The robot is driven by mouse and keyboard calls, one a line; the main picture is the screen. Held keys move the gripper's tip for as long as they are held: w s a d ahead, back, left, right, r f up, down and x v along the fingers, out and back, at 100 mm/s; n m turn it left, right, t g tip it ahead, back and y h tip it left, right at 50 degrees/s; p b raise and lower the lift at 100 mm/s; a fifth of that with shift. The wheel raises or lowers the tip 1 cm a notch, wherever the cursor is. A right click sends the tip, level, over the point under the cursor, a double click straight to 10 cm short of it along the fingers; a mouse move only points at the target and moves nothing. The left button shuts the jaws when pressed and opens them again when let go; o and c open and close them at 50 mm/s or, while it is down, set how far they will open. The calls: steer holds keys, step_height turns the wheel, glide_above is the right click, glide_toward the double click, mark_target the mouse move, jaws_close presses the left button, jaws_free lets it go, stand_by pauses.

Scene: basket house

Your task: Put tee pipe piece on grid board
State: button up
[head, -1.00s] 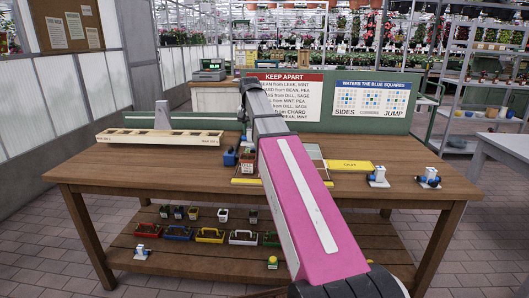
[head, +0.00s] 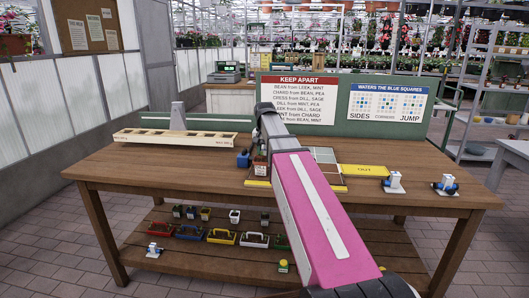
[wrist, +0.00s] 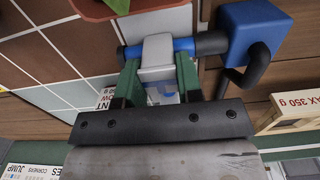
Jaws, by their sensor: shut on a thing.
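The tee pipe piece (wrist: 158,55) is pale grey-white with blue ends, in the wrist view. My gripper (wrist: 159,80) is shut on it, one green finger on each side of its stem. A black bent pipe (wrist: 233,78) and a blue block (wrist: 252,32) sit at its right end; I cannot tell whether the tee touches them. The grid board (wrist: 60,75) lies below and left, with pale lines between tiles. In the head view my arm covers much of the grid board (head: 325,156) and hides my fingers. The blue block (head: 243,158) shows left of the arm.
A red-rimmed pot (wrist: 95,8) stands close to the tee. A slotted wooden rack (head: 175,138) lies at left. A yellow OUT strip (head: 363,170) and two pipe fittings on white stands, (head: 394,183) and (head: 446,186), are at right. The front tabletop is mostly clear.

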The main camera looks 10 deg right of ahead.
mark_target(264, 150)
steer(key=o, duration=0.9)
steer(key=shift+f, duration=0.1)
steer(key=shift+o, duration=0.2)
step_height(264, 150, up, 12)
